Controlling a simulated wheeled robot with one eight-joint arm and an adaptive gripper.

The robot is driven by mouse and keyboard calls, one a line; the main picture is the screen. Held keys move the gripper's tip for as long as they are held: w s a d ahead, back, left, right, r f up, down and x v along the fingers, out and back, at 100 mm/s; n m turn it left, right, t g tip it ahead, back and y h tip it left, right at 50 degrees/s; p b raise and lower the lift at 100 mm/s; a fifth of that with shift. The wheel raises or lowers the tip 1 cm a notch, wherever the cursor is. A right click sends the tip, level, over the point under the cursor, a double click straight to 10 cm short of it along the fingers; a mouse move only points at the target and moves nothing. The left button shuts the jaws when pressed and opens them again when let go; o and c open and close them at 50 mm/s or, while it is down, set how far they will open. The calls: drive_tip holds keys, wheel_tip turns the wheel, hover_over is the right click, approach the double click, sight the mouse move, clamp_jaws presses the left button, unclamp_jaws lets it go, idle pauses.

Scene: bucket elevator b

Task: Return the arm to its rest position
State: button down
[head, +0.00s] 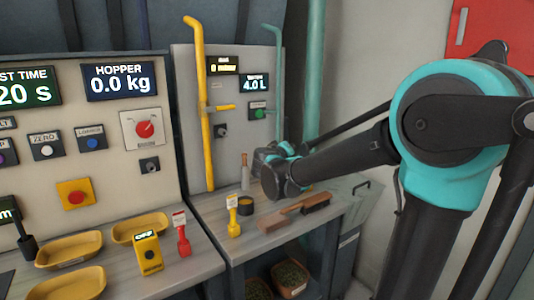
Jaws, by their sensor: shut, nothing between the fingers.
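My arm comes in from the right and reaches over the right-hand bench to its far end joint, in dark grey and teal. My gripper (265,156) is at that end, small and partly hidden by the wrist, in front of the grey panel. It looks shut and empty, though its fingers are hard to make out. It appears above the bench top (256,237), apart from the tools lying there.
A brush (316,202), a dark round tin (245,205) and a yellow tagged item (232,215) are on the right bench.

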drive_tip(key=s+d+f+m+g, duration=0.3)
drive_tip(key=s+d+f+g, duration=0.4)
drive_tip(key=s+d+f, duration=0.85)
drive_tip(key=s+a+f+m+g+y, duration=0.1)
drive_tip(key=s+a+f+g+y, duration=0.1)
drive_tip(key=s+f, duration=0.5)
drive_tip(key=s+a+f+g+y, duration=0.1)
drive_tip(key=s+a+f+y, duration=0.2)
drive_tip(key=s+f, duration=0.5)
drive_tip(key=shift+s+m+g+y, duration=0.4)
drive_tip(key=shift+s+y, duration=0.1)
drive_tip(key=shift+s, duration=0.2)
